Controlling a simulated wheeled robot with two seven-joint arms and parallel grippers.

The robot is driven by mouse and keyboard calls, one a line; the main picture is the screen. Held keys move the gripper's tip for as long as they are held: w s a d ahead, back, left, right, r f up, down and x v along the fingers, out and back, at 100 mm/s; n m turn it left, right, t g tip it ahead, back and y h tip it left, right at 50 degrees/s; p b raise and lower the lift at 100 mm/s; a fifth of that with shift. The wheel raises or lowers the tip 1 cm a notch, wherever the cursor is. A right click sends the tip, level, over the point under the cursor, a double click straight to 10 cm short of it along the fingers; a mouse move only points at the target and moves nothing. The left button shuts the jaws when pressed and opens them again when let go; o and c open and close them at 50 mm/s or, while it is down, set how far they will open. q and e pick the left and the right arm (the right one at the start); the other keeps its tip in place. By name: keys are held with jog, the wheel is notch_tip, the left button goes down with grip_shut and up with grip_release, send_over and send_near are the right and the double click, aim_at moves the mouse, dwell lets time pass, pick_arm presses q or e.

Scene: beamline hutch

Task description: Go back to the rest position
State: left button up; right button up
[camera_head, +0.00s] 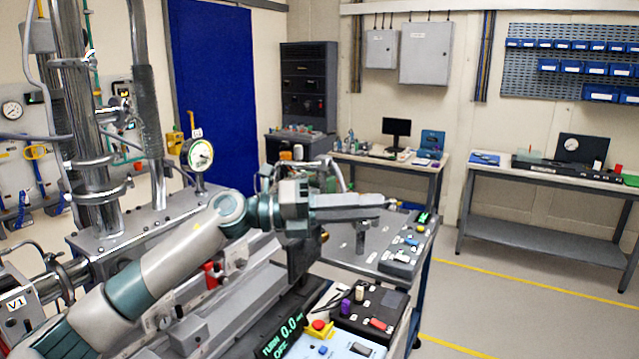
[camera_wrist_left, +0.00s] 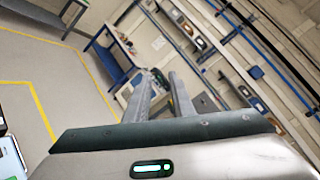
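My left arm comes in from the left in the head view and reaches over the apparatus and the cart. My left gripper (camera_head: 388,202) points to the right, its fingers side-on, above the cart's top. In the left wrist view both fingers of the left gripper (camera_wrist_left: 160,76) show with a gap between them. Nothing is clearly held there; the small dark things by the tips look like background. My right gripper is in neither view.
A control box with a red button (camera_head: 319,328) sits below the arm. A long grey box (camera_head: 403,258) lies on the cart. A dial gauge (camera_head: 199,155) and steel column (camera_head: 82,100) stand at left. Benches line the back wall; the floor (camera_head: 500,310) at right is clear.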

pick_arm(q)
jog(key=w+a+f+n+t+y, duration=0.1)
jog(key=a+f+n+t+y, duration=0.3)
jog(key=a+f+n+t, duration=0.65)
jog(key=w+a+f+n+t+y, duration=0.1)
jog(key=f+n+t+y, duration=0.2)
jog(key=n+t, duration=0.9)
jog(key=s+a+f+n+g+y, duration=0.4)
jog(key=a+f+n+y, duration=0.15)
jog(key=f, duration=0.45)
jog(key=s+a+f+n+g+y, duration=0.45)
jog(key=f+n, duration=0.25)
jog(key=f, duration=0.3)
jog(key=s+a+f+n+g+y, duration=0.1)
jog(key=s+a+f+n+g, duration=0.4)
jog(key=s+f, duration=0.9)
jog(key=s+a+f+g, duration=0.2)
jog(key=s+f+g, duration=0.1)
jog(key=s, duration=0.7)
jog(key=s+a+f+g, duration=0.2)
jog(key=s+g, duration=0.1)
jog(key=s, duration=0.7)
notch_tip(320, 180, down, 34)
jog(key=s+g+b, duration=0.2)
jog(key=s+b, duration=0.1)
jog(key=s+a+f+g+b, duration=0.1)
jog(key=s+a+f+b, duration=0.2)
jog(key=s+f, duration=1.4)
jog(key=shift+f, duration=0.8)
